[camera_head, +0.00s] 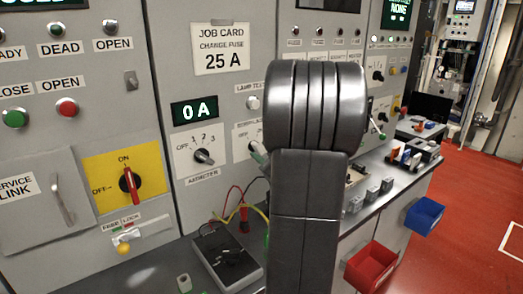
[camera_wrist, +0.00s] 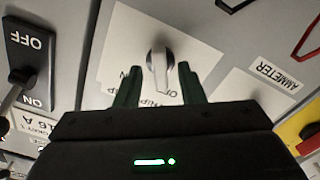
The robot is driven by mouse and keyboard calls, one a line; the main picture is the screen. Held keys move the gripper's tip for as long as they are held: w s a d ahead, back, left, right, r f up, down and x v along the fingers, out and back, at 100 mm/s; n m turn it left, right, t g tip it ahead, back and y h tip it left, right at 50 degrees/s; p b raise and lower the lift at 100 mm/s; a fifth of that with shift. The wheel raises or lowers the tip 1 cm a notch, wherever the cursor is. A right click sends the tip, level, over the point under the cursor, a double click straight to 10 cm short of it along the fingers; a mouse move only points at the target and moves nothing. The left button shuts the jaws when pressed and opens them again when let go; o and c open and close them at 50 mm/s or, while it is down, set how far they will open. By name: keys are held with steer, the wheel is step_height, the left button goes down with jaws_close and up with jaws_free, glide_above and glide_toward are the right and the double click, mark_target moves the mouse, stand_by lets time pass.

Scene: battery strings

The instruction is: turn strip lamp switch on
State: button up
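The strip lamp switch is a rotary knob (camera_wrist: 160,58) with a pale lever on a white plate (camera_wrist: 130,32) in the wrist view. Only a few letters of its label show between my fingers, and I cannot read its on and off marks. My gripper (camera_wrist: 160,70) is open, with one dark green finger on each side of the knob. I cannot tell whether either finger touches it. In the head view the switch plate (camera_head: 242,136) is partly covered by my arm, which also hides most of my gripper.
The ammeter knob (camera_head: 204,156) is left of the strip lamp plate, with a lamp test button (camera_head: 253,103) above. A black OFF/ON switch (camera_wrist: 27,68) is near in the wrist view. A meter (camera_head: 226,258) with wires lies on the bench below.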

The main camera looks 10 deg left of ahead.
steer(key=shift+w+a, duration=0.35)
steer(key=shift+c, duration=0.2)
jaws_close()
steer(key=shift+m, duration=0.3)
steer(key=m+p, duration=0.3)
steer(key=m, duration=0.1)
steer(key=shift+r+m, duration=0.15)
steer(key=shift+m, duration=0.15)
steer(key=m+p, duration=0.2)
steer(key=m, duration=0.1)
steer(key=shift+m+p, duration=0.75)
steer(key=shift+m, duration=1.15)
